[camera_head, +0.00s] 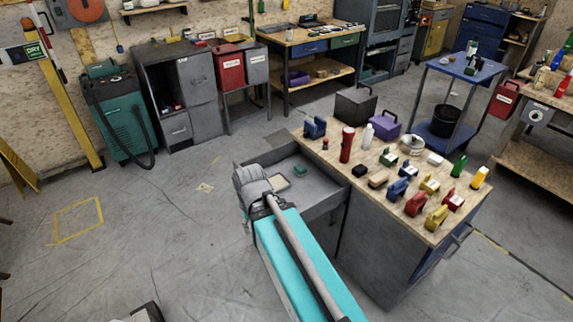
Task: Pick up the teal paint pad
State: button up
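A small dark teal block, which looks like the teal paint pad (300,170), lies on the floor of an open grey drawer (322,207) at the left side of the workbench. A flat beige piece lies in the same drawer, to its left. My arm reaches up from the bottom of the picture, and its grey joint overlaps the left part of the drawer, apart from the pad in the picture. The fingers of my gripper do not show, so I cannot see whether they hold anything.
The wooden workbench top (330,150) carries a red canister (347,144), a white bottle (368,136) and many coloured tools and bottles. A blue cart (460,66) stands behind right. A green machine (117,115) stands at the left. The floor at left is mostly clear.

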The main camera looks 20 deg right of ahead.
aim_at(300, 170)
jog(key=z, duration=0.25)
jog(key=i, duration=0.9)
jog(key=z, duration=0.6)
